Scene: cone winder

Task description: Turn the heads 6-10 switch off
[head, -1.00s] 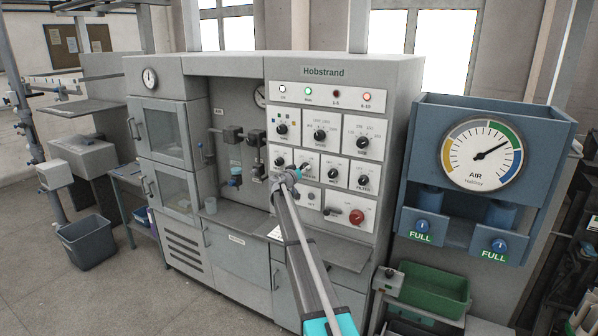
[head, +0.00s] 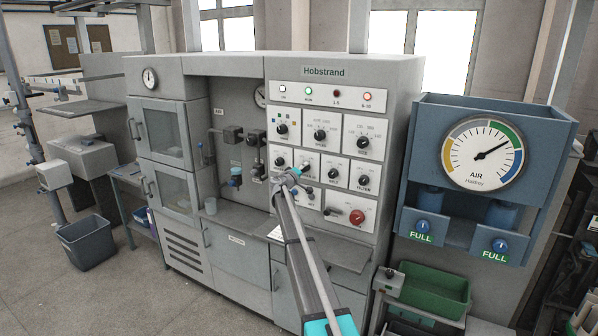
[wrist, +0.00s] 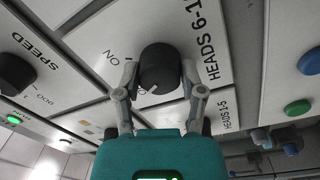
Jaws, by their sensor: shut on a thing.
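The heads 6-10 switch is a black round knob (wrist: 160,68) on a white plate (wrist: 105,50) lettered HEADS 6-1…, the rest cut off, and ON. A white pointer mark shows on the knob's lower rim. My gripper (wrist: 160,75) has one finger on each side of the knob and is shut on it. In the head view my gripper (head: 299,171) is at the panel's lower knob row and hides this knob. The 6-10 lamp (head: 367,96) glows red; the 1-5 lamp (head: 336,93) is dark.
A SPEED knob (wrist: 14,74) and a HEADS 1-5 plate (wrist: 228,110) flank the switch. A red knob (head: 356,217) sits below. A shelf (head: 335,252) juts out under the panel.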

